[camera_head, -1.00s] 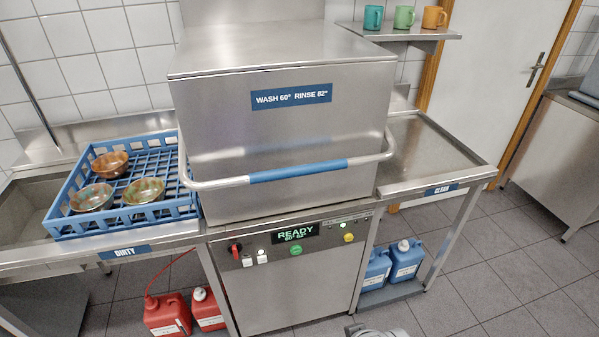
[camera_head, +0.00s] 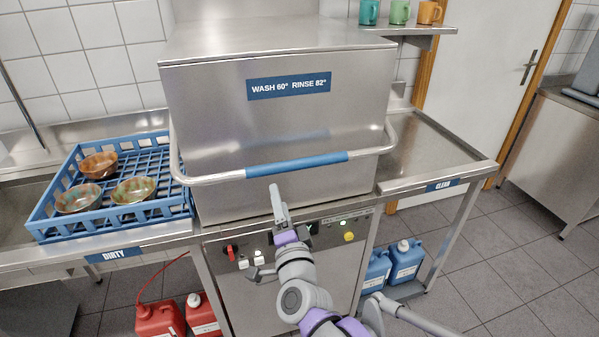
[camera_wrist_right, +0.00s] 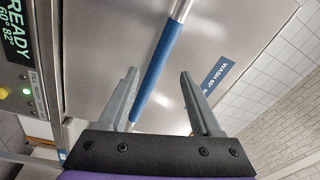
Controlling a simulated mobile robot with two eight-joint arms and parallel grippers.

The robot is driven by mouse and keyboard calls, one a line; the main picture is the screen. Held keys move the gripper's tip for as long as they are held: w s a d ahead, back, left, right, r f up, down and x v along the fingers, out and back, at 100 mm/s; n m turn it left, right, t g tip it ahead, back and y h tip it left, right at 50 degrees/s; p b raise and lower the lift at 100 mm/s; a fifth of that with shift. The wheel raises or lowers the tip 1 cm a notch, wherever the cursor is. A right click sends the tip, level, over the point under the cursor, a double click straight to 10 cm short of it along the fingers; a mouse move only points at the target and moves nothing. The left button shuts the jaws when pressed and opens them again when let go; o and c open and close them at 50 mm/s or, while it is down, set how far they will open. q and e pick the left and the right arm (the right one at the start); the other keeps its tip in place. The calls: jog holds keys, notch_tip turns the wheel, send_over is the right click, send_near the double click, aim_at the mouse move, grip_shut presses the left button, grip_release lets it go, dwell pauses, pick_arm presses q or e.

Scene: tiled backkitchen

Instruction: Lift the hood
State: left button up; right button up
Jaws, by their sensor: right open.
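The hood (camera_head: 275,125) is a big steel box on the dishwasher, lowered onto its base. A steel bar handle with a blue grip (camera_head: 297,165) runs across its front. My right gripper (camera_head: 264,231) is open and empty in front of the machine, just below the blue grip. In the right wrist view the hood handle's blue grip (camera_wrist_right: 158,72) shows between the two open fingers (camera_wrist_right: 159,75), beyond them; no contact is visible. My arm hides part of the control panel. My left gripper is not in view.
A blue rack (camera_head: 110,222) with three bowls stands on the dirty-side table at left. The clean-side table (camera_head: 425,150) at right is bare. Mugs stand on a shelf (camera_head: 405,29) above. Red canisters (camera_head: 160,318) and blue canisters (camera_head: 405,262) sit below.

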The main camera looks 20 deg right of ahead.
aim_at(298, 169)
jog(key=w+d+m+h, duration=0.2)
jog(key=w, duration=0.1)
jog(key=w+d+r+m+h, duration=0.1)
jog(key=w+d+m+h, duration=0.1)
jog(key=w+m, duration=0.1)
jog(key=w+d+m+h, duration=0.2)
jog(key=w+d+m, duration=0.1)
jog(key=w, duration=0.2)
jog(key=shift+w+d+r+h, duration=0.1)
jog(key=shift+w+r+h, duration=0.1)
jog(key=shift+h, duration=0.1)
jog(key=shift+c, duration=0.2)
jog(key=shift+f, duration=0.1)
grip_shut()
dwell(0.9)
